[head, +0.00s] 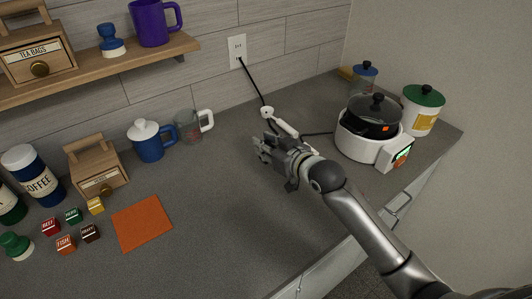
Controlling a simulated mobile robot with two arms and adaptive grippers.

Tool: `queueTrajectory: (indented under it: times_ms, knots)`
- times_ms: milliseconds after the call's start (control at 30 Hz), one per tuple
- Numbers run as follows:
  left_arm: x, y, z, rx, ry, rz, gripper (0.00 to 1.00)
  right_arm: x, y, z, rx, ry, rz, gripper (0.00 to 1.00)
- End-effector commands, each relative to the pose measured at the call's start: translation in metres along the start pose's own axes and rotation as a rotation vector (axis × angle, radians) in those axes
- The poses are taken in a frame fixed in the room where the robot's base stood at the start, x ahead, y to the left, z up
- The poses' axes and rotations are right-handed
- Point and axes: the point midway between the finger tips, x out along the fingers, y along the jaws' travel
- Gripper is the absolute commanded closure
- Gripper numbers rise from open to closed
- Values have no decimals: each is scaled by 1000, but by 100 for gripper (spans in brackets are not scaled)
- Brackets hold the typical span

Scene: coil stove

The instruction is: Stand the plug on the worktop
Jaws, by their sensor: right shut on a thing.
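My right gripper (262,148) reaches in from the lower right, low over the middle of the worktop (215,235). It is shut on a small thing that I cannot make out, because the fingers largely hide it. A black cable (252,82) runs from the wall socket (237,50) down behind the gripper. A dark cord also runs from there to the white stove (368,145). I cannot clearly tell the plug. A white piece with a round end (267,112) shows just behind the gripper. My left gripper is not in view.
A black lidded pot (372,118) sits on the stove. Jars with blue and green lids stand behind it. A glass mug (188,127), a blue pot (148,143), an orange mat (142,222) and several small blocks are at left. The front middle is clear.

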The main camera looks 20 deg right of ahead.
Motion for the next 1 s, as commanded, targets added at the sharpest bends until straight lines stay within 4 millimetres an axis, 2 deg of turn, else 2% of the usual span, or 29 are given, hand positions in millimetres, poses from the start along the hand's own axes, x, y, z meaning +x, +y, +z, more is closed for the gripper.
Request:
queueTrajectory:
  times_ms: [267, 500, 867, 900, 1000]
  knots:
    - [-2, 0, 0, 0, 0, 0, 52, 16, 8, 12, 1, -1, 0, 100]
    - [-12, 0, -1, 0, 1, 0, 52, 25, 8, 40, 1, -1, -1, 100]
    - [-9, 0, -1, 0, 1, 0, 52, 26, 8, 45, 0, 0, -1, 100]
    - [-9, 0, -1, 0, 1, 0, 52, 26, 8, 45, 0, 0, -1, 77]
    - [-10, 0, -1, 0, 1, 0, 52, 26, 8, 45, 0, 0, 0, 64]
